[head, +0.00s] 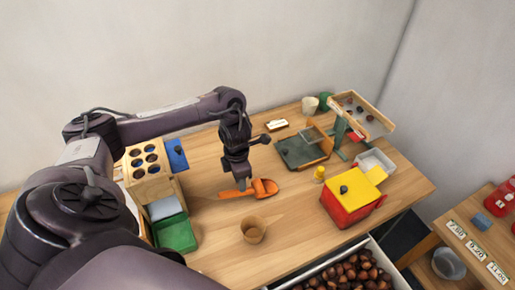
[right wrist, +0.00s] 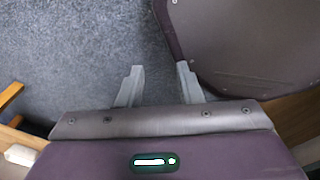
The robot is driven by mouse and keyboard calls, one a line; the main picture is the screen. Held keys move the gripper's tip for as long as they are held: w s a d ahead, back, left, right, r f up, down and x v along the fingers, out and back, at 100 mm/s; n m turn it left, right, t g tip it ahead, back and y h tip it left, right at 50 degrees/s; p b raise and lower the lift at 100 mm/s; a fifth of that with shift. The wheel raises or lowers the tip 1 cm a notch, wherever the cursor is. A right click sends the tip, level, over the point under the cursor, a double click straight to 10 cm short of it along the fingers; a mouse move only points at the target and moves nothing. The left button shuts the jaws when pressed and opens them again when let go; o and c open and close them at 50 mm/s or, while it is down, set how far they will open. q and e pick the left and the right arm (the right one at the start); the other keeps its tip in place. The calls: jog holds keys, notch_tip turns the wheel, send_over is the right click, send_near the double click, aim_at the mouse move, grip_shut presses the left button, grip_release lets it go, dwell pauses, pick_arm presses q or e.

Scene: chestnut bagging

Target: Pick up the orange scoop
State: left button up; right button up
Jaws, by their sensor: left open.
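The orange scoop (head: 264,188) lies on the wooden table near the middle in the head view, its bowl to the right and its handle to the left. My left gripper (head: 241,186) points down at the scoop's handle, with its fingertips covering part of it. It is open; whether the fingers straddle or touch the handle is too small to tell. My right gripper (right wrist: 160,70) shows in the right wrist view with its fingers apart and empty, above a grey-blue floor.
A red and yellow box (head: 348,205) and a small yellow object (head: 319,173) are to the right. A wooden holder (head: 150,184) and green tray (head: 176,234) are left. Chestnuts (head: 345,274) fill a bin at the front.

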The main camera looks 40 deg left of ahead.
aim_at(249, 190)
pick_arm(q)
notch_tip(249, 190, down, 2)
jog(key=shift+f+b, duration=0.2)
jog(key=shift+b, duration=0.2)
jog(key=shift+s+d+f, duration=0.1)
jog(key=shift+f, duration=0.25)
jog(key=shift+f+p, duration=0.35)
jog(key=shift+f, duration=1.95)
grip_shut()
